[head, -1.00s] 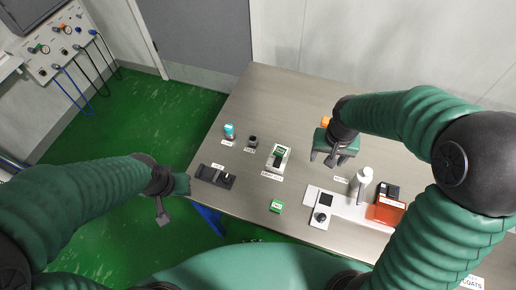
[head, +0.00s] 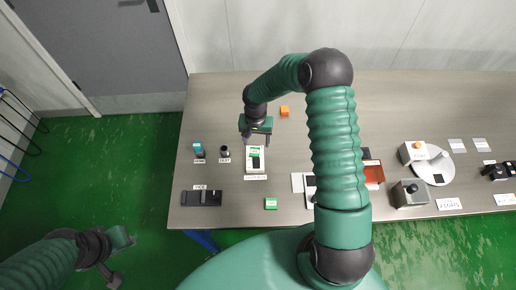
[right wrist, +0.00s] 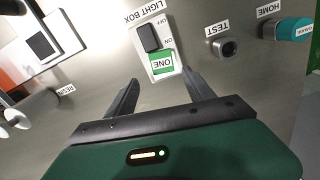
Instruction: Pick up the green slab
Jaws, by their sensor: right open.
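A small green slab (head: 271,203) with a white label lies flat near the table's front edge, clear of both grippers. A white light box (head: 256,160) with a dark switch lies farther back.
An orange tray (head: 374,173) and a white round plate (head: 432,165) are to the right. My right arm hides the middle.

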